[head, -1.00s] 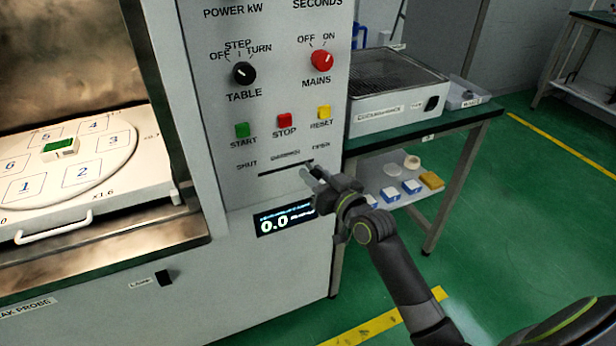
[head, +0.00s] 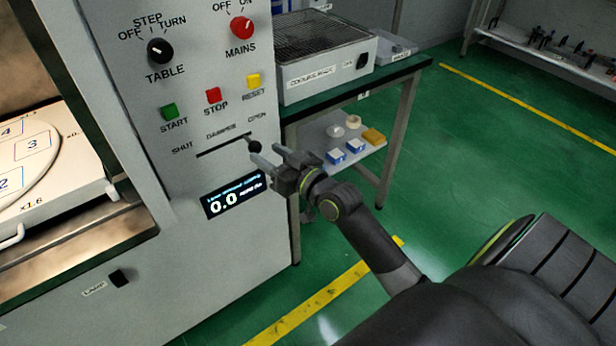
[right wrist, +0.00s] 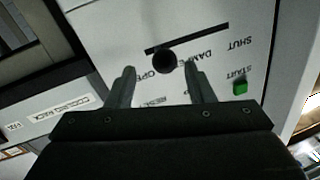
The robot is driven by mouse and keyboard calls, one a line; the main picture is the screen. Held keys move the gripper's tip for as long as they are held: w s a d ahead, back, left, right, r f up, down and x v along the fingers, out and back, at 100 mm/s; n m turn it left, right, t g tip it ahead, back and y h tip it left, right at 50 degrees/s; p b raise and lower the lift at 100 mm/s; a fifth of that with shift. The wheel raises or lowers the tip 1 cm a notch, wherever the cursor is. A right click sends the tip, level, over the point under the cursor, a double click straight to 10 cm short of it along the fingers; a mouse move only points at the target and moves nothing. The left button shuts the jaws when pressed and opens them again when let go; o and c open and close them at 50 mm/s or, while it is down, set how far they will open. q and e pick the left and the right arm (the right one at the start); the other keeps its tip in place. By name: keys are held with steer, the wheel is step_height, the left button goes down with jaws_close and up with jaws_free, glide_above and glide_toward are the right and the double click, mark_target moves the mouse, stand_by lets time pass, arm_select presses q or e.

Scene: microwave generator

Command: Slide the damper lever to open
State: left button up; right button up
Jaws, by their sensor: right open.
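The damper lever has a round black knob (head: 255,146) on the machine's front panel. It stands at the right end of its slot (head: 222,146), below the OPEN label; SHUT is at the left end. My right gripper (head: 265,154) is open, with its fingers pointing at the panel close to the knob. In the right wrist view the knob (right wrist: 165,61) shows between and beyond the two spread fingertips (right wrist: 158,72), and I see no finger closed on it. My left gripper is not in view.
A display (head: 234,195) reading 0.0 sits below the slot. Green START (head: 169,111), red STOP (head: 213,95) and yellow RESET (head: 253,81) buttons lie above it. A green-topped bench with a cooling rack (head: 325,75) stands right of the machine. Floor is clear at right.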

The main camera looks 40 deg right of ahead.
steer(key=v, duration=1.3)
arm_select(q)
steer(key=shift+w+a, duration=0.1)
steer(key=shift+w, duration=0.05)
arm_select(e)
steer(key=shift+w, duration=0.1)
